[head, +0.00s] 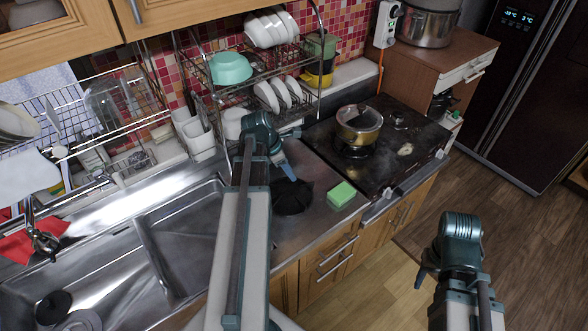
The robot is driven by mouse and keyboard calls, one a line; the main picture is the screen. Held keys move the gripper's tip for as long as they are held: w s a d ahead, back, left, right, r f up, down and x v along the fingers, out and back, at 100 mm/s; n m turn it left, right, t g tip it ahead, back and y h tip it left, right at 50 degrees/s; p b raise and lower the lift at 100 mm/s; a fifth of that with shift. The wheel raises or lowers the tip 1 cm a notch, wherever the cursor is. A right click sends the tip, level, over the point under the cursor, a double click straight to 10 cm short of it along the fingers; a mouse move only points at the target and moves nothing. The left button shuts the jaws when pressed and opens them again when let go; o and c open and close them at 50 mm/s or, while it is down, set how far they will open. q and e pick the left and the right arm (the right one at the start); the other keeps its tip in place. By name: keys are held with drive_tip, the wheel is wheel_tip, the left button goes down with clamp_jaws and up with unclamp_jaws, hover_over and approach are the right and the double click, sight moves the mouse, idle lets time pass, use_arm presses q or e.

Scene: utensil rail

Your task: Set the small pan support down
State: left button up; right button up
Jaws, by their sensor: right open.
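A dark, round, ribbed piece that looks like the small pan support (291,198) is at the steel counter between the sink and the stove. My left gripper (287,171) points down just behind its far edge. I cannot tell whether the fingers touch it, or whether it rests flat on the counter or is held just above it. The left jaws are too small and turned away to read. My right gripper (421,278) is open and empty, over the wooden floor in front of the cabinets.
A green sponge (341,194) lies just right of the support. The black stove (375,160) carries a lidded pot (359,126). The sink (180,235) is to the left. A wire dish rack (262,75) with bowls and plates stands behind my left arm.

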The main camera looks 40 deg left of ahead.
use_arm(q)
drive_tip(key=shift+p+v, duration=0.5)
drive_tip(key=shift+v, duration=0.65)
use_arm(e)
wheel_tip(320, 180, up, 2)
drive_tip(key=shift+r, duration=0.1)
use_arm(q)
drive_tip(key=d+f+m+g, duration=0.1)
drive_tip(key=d+m+g, duration=0.2)
drive_tip(key=d+m, duration=1.4)
drive_tip(key=s+d+m+y, duration=0.2)
drive_tip(key=s+d+m, duration=0.1)
drive_tip(key=d+m, duration=0.5)
drive_tip(key=s+d+m+g+y, duration=0.1)
drive_tip(key=s+d+m, duration=0.3)
drive_tip(key=d+m, duration=0.4)
drive_tip(key=d+y, duration=0.1)
drive_tip(key=d, duration=0.4)
drive_tip(key=shift+s+f, duration=0.3)
drive_tip(key=shift+s, duration=0.05)
